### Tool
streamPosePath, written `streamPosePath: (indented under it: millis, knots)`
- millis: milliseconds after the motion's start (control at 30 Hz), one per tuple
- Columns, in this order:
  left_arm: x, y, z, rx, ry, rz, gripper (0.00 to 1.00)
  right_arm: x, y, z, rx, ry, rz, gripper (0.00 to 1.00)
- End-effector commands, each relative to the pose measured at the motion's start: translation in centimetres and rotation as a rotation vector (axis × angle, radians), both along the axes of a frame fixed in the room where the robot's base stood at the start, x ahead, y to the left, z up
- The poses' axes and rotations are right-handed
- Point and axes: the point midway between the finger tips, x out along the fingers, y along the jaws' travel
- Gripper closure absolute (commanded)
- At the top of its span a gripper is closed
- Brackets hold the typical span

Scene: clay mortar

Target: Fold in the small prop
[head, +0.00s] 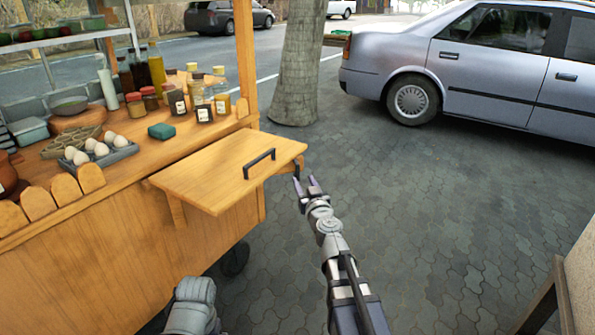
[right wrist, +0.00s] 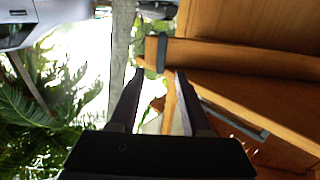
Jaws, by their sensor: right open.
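The cart's fold-out wooden shelf (head: 215,170) stands out level, with a dark handle on its top. Under its right end a short wooden prop (right wrist: 225,58) sticks out, mostly hidden by the shelf in the head view. A dark tab (head: 297,170) sits at the prop's outer end and also shows in the right wrist view (right wrist: 161,52). My right gripper (head: 309,186) is open and empty, just outside the tab. In the right wrist view the tab lies just beyond the gap between the fingertips (right wrist: 160,74). My left gripper is out of view.
The cart's counter (head: 125,168) holds an egg tray (head: 103,155), jars, bottles and a small green box (head: 161,131). A tree trunk (head: 300,65) and a silver car (head: 470,65) stand behind.

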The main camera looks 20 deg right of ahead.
Motion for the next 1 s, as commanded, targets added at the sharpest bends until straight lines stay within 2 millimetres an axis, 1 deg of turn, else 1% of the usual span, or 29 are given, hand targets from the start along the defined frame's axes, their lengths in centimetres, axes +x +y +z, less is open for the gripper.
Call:
streamPosePath:
  millis: [167, 267, 500, 600, 700, 900, 933, 1000]
  knots:
    - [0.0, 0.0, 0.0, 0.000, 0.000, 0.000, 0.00, 1.3, -0.1, 0.0, 0.000, 0.000, 0.002, 0.53]
    - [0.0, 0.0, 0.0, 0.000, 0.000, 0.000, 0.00, 2.6, -0.2, 0.0, 0.000, 0.000, 0.003, 0.53]
    - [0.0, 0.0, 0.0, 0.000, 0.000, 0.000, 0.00, 6.3, -0.5, 0.0, 0.001, 0.000, 0.003, 0.53]
    - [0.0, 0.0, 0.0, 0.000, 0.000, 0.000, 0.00, 7.4, -0.6, 0.0, 0.001, 0.000, 0.003, 0.53]
    - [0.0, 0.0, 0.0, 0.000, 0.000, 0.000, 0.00, 7.8, -0.6, 0.0, 0.001, 0.000, 0.003, 0.53]
    - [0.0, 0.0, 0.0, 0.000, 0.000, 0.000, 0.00, 7.7, -0.6, 0.0, 0.001, 0.000, 0.003, 0.53]
    - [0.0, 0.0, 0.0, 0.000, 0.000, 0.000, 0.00, 7.7, -0.6, 0.0, 0.001, 0.000, 0.003, 0.54]
    - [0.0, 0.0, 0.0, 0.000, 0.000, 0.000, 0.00, 7.7, -0.6, 0.0, 0.001, 0.000, 0.003, 0.61]
